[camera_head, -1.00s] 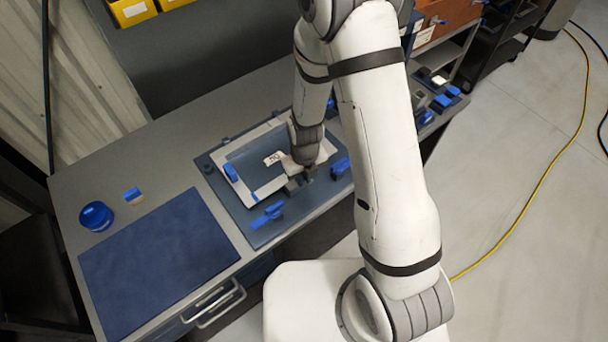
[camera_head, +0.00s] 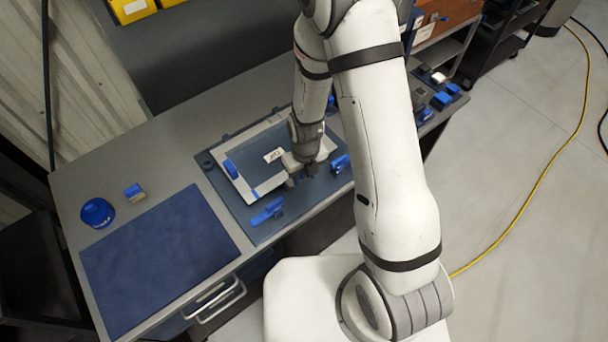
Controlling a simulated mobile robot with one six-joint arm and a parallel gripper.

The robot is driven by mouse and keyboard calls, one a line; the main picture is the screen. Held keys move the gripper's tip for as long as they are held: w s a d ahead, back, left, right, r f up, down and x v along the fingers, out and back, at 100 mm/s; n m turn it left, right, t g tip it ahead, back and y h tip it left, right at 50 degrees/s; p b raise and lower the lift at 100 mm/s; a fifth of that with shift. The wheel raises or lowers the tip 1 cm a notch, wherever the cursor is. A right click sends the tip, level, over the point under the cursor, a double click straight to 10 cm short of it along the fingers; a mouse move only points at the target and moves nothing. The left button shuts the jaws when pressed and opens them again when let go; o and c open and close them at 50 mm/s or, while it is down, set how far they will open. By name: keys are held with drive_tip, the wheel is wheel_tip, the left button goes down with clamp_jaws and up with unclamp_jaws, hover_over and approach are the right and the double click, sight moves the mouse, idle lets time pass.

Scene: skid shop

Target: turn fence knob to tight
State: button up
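A dark blue fixture plate (camera_head: 230,212) with a light grey frame (camera_head: 234,183) lies on the workbench. Blue handle-like parts sit around the frame: one at its left (camera_head: 231,168), one at the front (camera_head: 267,211) and one at the right (camera_head: 341,163). I cannot tell which of these, if any, is the fence knob. My gripper (camera_head: 302,174) points down over the right part of the plate, between the front and right blue parts. Its fingers are small and partly hidden by my wrist, so I cannot tell whether they are open or touching anything.
A blue mat (camera_head: 160,262) covers the bench's left front. A round blue container (camera_head: 97,212) and a small blue and tan block (camera_head: 134,193) stand behind it. Small blue and grey parts (camera_head: 441,100) lie at the bench's right end. A yellow cable (camera_head: 545,185) crosses the floor.

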wheel_tip(320, 180, up, 8)
idle(0.6)
drive_tip(key=shift+f, duration=0.1)
drive_tip(key=shift+w, duration=0.1)
